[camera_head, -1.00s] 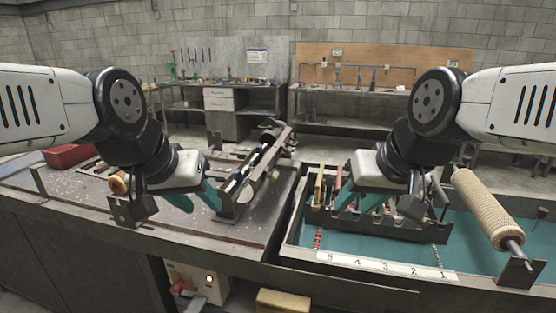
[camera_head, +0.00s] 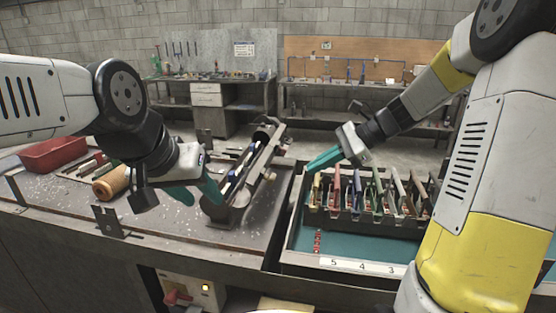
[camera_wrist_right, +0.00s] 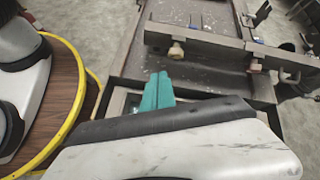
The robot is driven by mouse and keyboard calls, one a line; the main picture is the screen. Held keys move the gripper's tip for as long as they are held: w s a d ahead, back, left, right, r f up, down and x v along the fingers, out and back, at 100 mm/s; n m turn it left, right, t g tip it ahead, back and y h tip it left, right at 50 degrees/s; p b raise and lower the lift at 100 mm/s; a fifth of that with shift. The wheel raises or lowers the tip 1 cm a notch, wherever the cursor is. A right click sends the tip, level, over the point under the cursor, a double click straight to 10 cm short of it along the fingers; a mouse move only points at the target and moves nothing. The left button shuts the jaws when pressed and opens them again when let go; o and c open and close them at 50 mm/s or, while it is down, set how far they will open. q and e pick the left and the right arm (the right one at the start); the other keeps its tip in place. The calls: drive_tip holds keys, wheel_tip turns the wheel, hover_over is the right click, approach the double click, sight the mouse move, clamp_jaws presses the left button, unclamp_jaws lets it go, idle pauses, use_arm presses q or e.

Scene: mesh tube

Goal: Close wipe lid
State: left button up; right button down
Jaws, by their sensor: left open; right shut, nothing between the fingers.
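A long, narrow dark fixture (camera_head: 238,180) with a shiny channel stands slanted on the left bench. It is probably the wipe unit; I cannot make out which part is its lid or how far that stands open. A pale knob (camera_head: 270,177) sits on its right side. The fixture (camera_wrist_right: 215,48) and a pale knob (camera_wrist_right: 177,51) also show in the right wrist view. My left gripper (camera_head: 195,198) is open, with teal fingers at the fixture's near left end; contact is unclear. My right gripper (camera_head: 318,162) is shut and empty, right of the fixture and apart from it. Its fingers show in the wrist view (camera_wrist_right: 158,92).
A tray of coloured clamp-like tools (camera_head: 370,195) stands in the teal-floored right bench. A red bin (camera_head: 55,154), a tan roll (camera_head: 112,183) and a small bracket (camera_head: 107,221) are on the left bench.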

drive_tip(key=w+d+f+m+t+y, duration=0.1)
drive_tip(key=w+d+f+m+y, duration=0.15)
drive_tip(key=w+m, duration=0.35)
drive_tip(key=n, duration=0.1)
approach(264, 169)
wheel_tip(264, 169, down, 3)
drive_tip(key=a, duration=0.2)
drive_tip(key=shift+w+a+r+y, duration=0.15)
drive_tip(key=shift+a+r, duration=0.1)
drive_tip(key=shift+a, duration=0.2)
drive_tip(key=shift+w+a+r+y, duration=0.1)
drive_tip(key=shift+a+r, duration=0.15)
drive_tip(key=shift+a, duration=0.2)
drive_tip(key=shift+w+a+r, duration=0.2)
drive_tip(key=shift+a+r, duration=0.05)
drive_tip(key=shift+a, duration=0.35)
drive_tip(key=shift+a+r+h, duration=0.3)
drive_tip(key=shift+r+h, duration=0.05)
drive_tip(key=shift+h, duration=0.05)
